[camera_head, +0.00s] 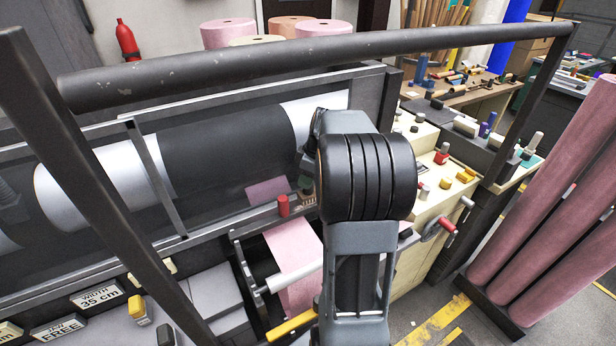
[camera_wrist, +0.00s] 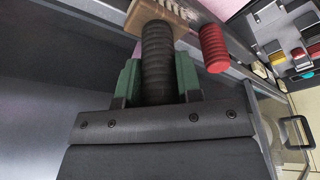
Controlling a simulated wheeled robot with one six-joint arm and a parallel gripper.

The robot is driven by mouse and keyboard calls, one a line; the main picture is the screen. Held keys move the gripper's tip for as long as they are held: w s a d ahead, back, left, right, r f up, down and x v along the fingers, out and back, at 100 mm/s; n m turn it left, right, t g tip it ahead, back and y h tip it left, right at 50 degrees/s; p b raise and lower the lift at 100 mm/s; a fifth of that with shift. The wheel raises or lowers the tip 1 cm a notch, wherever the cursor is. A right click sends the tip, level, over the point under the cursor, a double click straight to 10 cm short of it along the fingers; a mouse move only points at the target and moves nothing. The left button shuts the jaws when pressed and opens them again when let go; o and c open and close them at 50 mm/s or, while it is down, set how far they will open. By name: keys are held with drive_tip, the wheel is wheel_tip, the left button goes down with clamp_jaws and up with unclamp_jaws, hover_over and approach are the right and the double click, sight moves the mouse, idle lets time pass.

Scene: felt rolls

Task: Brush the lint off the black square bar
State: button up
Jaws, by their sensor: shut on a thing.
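My gripper (camera_wrist: 158,82) has green fingers, shut on the black ribbed handle of a brush (camera_wrist: 157,45). The brush's wooden head, with pale bristles, is at the top edge of the wrist view, partly cut off. It lies close to the dark square bar (camera_wrist: 240,67); I cannot tell whether it touches. In the head view the bar (camera_head: 232,228) runs along the front of the machine below the big dark roller. There the brush head (camera_head: 307,199) shows in part beside my arm, which hides most of the gripper. I cannot make out lint on the bar.
A red ribbed knob (camera_wrist: 214,48) stands right of the brush, close to it; it also shows in the head view (camera_head: 283,205). Pink felt (camera_head: 295,250) hangs below the bar over a white roller (camera_head: 296,274). A dark frame rail (camera_head: 300,55) crosses above.

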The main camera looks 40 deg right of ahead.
drive_tip(key=shift+f, duration=0.3)
drive_tip(key=shift+b, duration=0.3)
drive_tip(key=shift+s+a+r+b, duration=0.15)
drive_tip(key=shift+s+b, duration=0.25)
drive_tip(key=shift+s, duration=0.8)
drive_tip(key=shift+w, duration=0.15)
drive_tip(key=shift+w+p, duration=0.3)
drive_tip(key=shift+w, duration=0.8)
drive_tip(key=shift+s+f, duration=0.2)
drive_tip(key=shift+s+f+b, duration=0.15)
drive_tip(key=shift+s+b, duration=0.5)
drive_tip(key=shift+s, duration=0.45)
